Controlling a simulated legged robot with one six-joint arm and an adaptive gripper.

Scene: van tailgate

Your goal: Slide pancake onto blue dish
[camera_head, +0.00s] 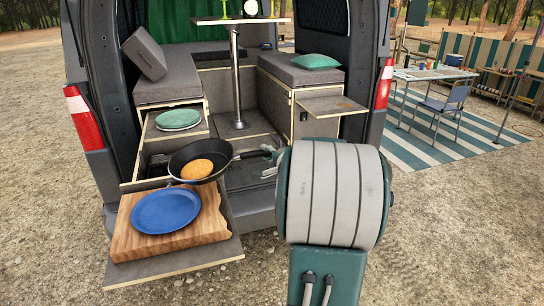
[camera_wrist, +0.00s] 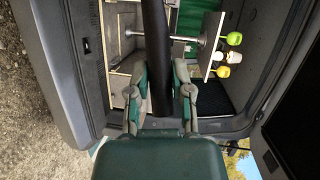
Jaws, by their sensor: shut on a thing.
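The pancake (camera_head: 197,169) is golden brown and lies inside a black frying pan (camera_head: 184,159), toward its near side. The pan is held in the air, just behind and above the blue dish (camera_head: 166,211), and looks tilted toward the camera. The blue dish lies on a wooden board and is empty. My gripper (camera_wrist: 160,95) is shut on the pan's handle (camera_wrist: 157,50), which passes between its fingers in the wrist view. In the head view my gripper (camera_head: 272,156) is partly hidden behind my arm. The pancake and the dish are not in the wrist view.
The wooden board (camera_head: 207,226) sits on a pull-out shelf (camera_head: 172,266) at the van's tailgate. A table post (camera_head: 235,80) and an empty side shelf (camera_head: 331,106) stand inside the van.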

